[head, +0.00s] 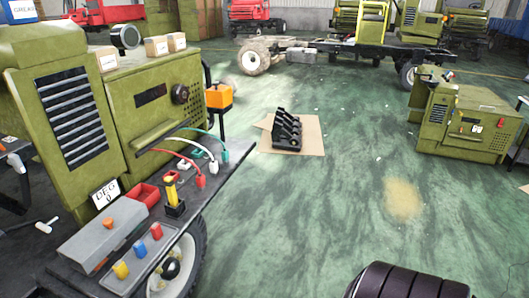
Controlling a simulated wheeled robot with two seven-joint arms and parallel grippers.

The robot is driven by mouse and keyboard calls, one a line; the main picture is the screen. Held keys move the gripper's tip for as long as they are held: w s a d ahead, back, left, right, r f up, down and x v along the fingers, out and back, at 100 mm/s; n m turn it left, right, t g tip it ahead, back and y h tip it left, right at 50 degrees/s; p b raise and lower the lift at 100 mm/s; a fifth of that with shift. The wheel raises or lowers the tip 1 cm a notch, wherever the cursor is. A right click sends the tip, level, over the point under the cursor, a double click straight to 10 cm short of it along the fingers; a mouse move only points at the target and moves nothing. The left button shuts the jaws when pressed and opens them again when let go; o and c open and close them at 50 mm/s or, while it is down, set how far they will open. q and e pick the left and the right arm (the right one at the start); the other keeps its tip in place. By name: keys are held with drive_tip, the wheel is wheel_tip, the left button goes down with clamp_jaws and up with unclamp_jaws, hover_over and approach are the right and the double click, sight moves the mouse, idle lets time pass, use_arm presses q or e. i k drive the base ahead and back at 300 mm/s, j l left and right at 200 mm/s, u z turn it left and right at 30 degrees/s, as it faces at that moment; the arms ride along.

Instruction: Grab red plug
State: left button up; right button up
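A red plug (200,181) hangs at the end of a red cable near the right edge of the dark bench surface (233,172), in front of the green machine (160,100). A white plug (213,167) and a green plug (225,155) sit just behind it on their own cables. Nothing is holding the red plug. Neither of my grippers shows in the head view.
A yellow-handled tool (171,191), a red tray (145,194) and a grey box (101,240) crowd the bench near the plug. Red, blue and yellow pieces stand at its front. Right of the bench is mostly open floor, with black parts (287,131) on cardboard.

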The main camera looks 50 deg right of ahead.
sight(201, 180)
drive_tip(key=z, duration=1.25)
